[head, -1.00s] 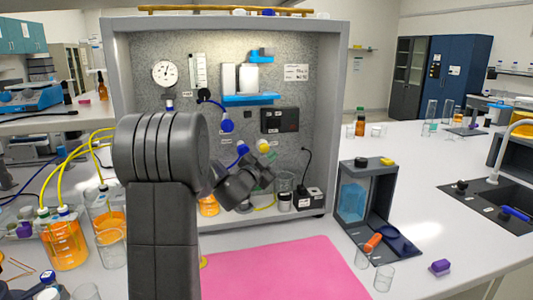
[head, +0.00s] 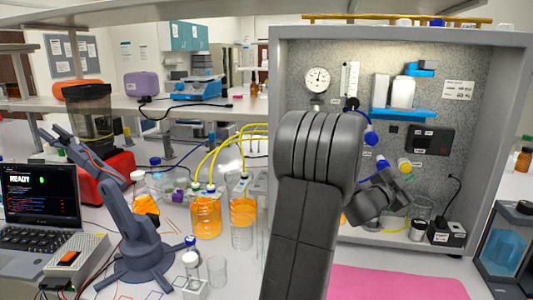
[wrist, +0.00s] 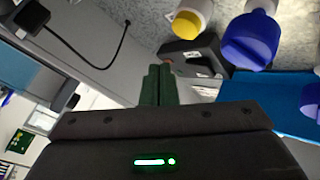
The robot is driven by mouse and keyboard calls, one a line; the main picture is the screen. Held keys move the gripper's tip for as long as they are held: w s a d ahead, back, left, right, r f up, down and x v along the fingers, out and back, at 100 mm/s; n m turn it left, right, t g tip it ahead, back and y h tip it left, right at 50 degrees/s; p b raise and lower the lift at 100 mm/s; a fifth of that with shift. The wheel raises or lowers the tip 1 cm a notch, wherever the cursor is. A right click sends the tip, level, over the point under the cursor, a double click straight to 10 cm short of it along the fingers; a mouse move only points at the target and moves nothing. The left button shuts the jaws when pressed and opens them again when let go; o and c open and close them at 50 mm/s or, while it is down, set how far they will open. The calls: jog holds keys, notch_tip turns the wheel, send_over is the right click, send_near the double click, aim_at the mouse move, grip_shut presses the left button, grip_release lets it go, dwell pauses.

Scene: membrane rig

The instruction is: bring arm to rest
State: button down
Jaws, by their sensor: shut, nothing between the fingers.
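My arm stands in front of the membrane rig cabinet (head: 488,130) in the head view, bent over at a rounded dark joint. My gripper (wrist: 159,86) shows in the wrist view with its two green fingers together and nothing between them. In the head view its fingers are mostly hidden by my dark wrist. In the wrist view, a yellow-capped fitting (wrist: 186,24) and a blue-capped one (wrist: 256,40) are beyond the fingers to the right, apart from them.
A pink mat (head: 400,283) lies before the cabinet. Orange-filled bottles (head: 206,214) with yellow tubes stand left of my arm. Farther left are a small blue-grey desk arm (head: 125,225), a laptop (head: 40,205) and glassware. A dark-framed tank (head: 508,245) stands at the right.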

jog(key=shift+s+a+f+b, duration=0.1)
jog(key=shift+s+a+b, duration=0.2)
jog(key=shift+s, duration=0.6)
jog(key=shift+s+a+r+b, duration=0.1)
jog(key=shift+s+a+b, duration=0.15)
jog(key=shift+s, duration=0.65)
jog(key=shift+s+a+f+b, duration=0.1)
jog(key=shift+s+a+b, duration=0.2)
jog(key=shift+s, duration=0.6)
jog(key=shift+w+d, duration=0.1)
